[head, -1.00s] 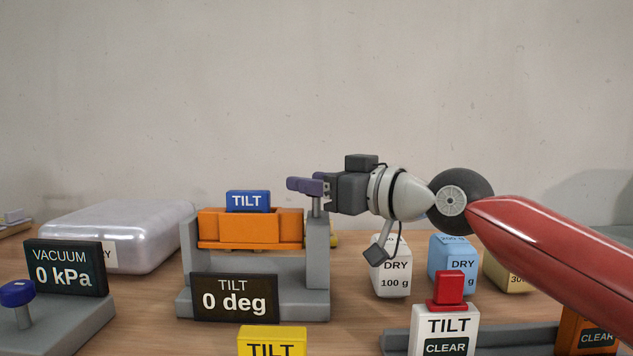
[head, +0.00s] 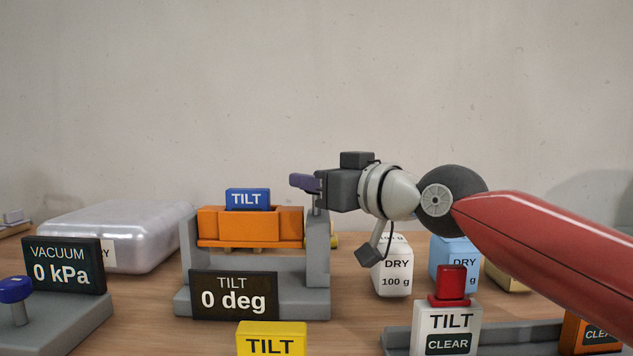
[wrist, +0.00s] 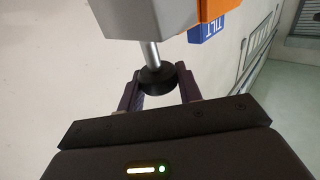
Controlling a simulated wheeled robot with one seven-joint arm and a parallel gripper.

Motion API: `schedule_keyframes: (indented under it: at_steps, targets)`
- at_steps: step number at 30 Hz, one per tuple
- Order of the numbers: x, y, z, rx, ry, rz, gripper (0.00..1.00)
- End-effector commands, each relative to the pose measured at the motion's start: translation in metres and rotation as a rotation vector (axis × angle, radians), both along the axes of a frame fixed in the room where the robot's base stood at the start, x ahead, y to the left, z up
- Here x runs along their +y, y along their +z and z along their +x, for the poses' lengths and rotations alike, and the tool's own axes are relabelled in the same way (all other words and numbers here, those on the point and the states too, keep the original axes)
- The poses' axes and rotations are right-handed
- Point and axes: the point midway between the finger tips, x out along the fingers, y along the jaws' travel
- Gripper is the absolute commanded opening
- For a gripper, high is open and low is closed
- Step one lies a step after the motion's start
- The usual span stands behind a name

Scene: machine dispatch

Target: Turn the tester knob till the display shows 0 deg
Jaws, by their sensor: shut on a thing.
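The tilt tester has a grey stand (head: 318,255) with an orange cradle (head: 250,228) that looks level and a blue TILT block. Its display (head: 234,297) reads 0 deg. The tester knob (wrist: 157,78) is a dark round knob on a silver shaft in the wrist view. My gripper (wrist: 160,84) has its purple fingers on both sides of the knob, shut on it. In the head view my gripper (head: 303,182) is at the top of the stand's right post, and the knob is hidden there.
A vacuum display (head: 64,265) reads 0 kPa at left, beside a blue knob (head: 15,290). DRY blocks (head: 392,270) stand below my arm. A red-topped TILT CLEAR box (head: 446,325) and a yellow TILT block (head: 271,340) are in front.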

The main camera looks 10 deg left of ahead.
Motion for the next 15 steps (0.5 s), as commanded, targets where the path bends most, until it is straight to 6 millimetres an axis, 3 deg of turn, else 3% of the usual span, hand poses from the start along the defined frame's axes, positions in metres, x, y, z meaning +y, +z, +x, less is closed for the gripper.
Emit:
schedule_keyframes:
  at_steps: [1,2,6,15]
  targets:
    - [-0.0001,-0.0002,0.0002,0.001,0.000,-0.001,0.12]
    - [-0.0001,-0.0002,0.0002,0.001,0.000,-0.001,0.38]
    - [-0.0001,-0.0002,0.0002,0.001,0.000,-0.001,0.55]
    - [-0.0014,-0.0004,-0.0003,0.001,0.000,-0.001,0.55]
